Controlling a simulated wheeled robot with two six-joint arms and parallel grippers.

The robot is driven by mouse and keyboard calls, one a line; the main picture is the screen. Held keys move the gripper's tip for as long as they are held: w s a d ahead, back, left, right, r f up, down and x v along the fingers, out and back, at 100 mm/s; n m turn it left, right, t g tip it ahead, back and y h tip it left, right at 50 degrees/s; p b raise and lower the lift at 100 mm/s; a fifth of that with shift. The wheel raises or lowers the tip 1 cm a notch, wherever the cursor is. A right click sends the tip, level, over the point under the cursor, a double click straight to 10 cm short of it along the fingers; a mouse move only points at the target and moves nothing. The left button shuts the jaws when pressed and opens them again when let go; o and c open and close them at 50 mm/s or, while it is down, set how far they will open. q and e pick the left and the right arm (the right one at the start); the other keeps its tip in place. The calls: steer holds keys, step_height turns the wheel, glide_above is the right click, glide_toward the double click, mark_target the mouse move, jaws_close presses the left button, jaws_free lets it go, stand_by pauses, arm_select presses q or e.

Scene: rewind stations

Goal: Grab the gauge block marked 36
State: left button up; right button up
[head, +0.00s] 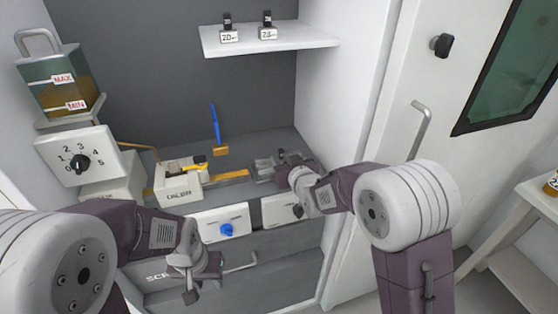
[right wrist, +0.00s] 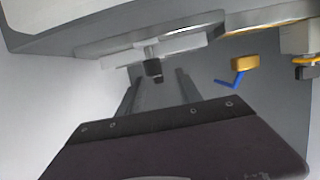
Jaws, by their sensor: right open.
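No marking 36 is readable in either view. Two small white blocks with black tops stand on the upper shelf; the left block (head: 229,37) seems to read 20, the right block (head: 267,33) 28. In the right wrist view a black-topped piece (right wrist: 152,68) sits at a pale grey fixture; no number shows on it. My right gripper (right wrist: 158,92) is open, fingers apart, pointing towards that piece with nothing between them. In the head view my right gripper (head: 272,168) is over the right side of the bench. My left gripper (head: 190,290) hangs low in front; its jaws are unclear.
The bench holds a white oiler box (head: 178,182) and a blue-handled brush (head: 216,130). A dial box (head: 80,160) and a MAX/MIN tank (head: 62,85) stand left. Drawer fronts with a blue knob (head: 226,229) and a black knob (head: 297,211) are below. A door (head: 400,110) is right.

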mark_target(282, 153)
steer(key=x, duration=0.5)
steer(key=shift+w+d, duration=0.2)
steer(key=shift+d, duration=0.05)
steer(key=shift+s, duration=0.1)
steer(key=shift+r, duration=0.1)
jaws_close()
steer(key=shift+r, duration=0.15)
step_height(282, 153, up, 10)
steer(key=shift+f+p, duration=0.1)
steer(key=shift+p, duration=0.8)
